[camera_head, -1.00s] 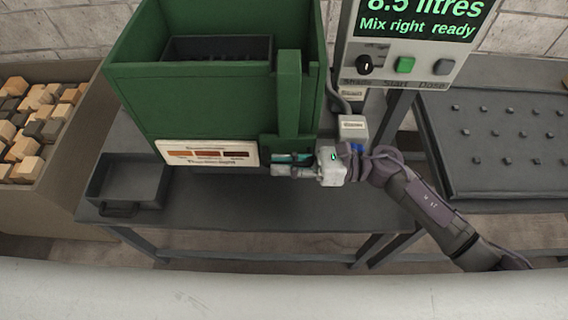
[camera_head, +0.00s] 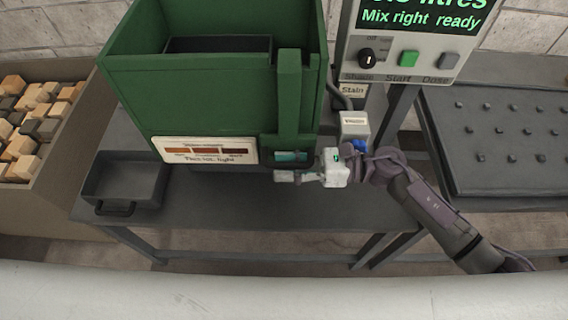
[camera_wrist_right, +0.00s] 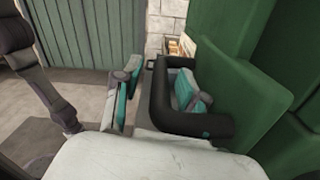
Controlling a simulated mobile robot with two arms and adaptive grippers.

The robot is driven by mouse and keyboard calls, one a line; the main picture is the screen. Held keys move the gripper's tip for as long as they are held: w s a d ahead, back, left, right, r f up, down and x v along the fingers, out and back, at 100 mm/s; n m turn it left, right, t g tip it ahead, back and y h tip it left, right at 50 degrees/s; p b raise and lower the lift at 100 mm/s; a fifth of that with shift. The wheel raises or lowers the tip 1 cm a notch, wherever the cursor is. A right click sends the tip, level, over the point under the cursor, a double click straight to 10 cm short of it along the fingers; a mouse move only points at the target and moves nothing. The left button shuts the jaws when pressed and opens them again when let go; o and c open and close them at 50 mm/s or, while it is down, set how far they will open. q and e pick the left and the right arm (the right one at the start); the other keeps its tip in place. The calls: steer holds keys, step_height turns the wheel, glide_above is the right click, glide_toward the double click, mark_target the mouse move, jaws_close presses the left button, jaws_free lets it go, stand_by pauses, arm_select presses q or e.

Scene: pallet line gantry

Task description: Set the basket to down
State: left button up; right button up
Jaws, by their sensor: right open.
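A dark basket (camera_head: 208,45) sits inside the tall green tank (camera_head: 195,100), showing in the tank's open top. A vertical green guide (camera_head: 293,95) runs down the tank's front, with a dark handle frame (camera_head: 267,156) at its lower end. My right gripper (camera_head: 284,167) is open at this handle, its near finger in front and a teal patch showing within the frame. In the right wrist view the fingers (camera_wrist_right: 155,92) are apart, with dark handle-like bars (camera_wrist_right: 190,124) around the right one. Contact cannot be told. My left gripper is out of view.
A labelled plate (camera_head: 205,152) is on the tank front. A dark tray (camera_head: 130,180) stands on the table to the left, beside a crate (camera_head: 62,140) of blocks. A control panel (camera_head: 400,62) with a knob and buttons is at right. A studded dark board (camera_head: 500,180) lies beyond.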

steer(key=d, duration=1.1)
steer(key=shift+d, duration=0.25)
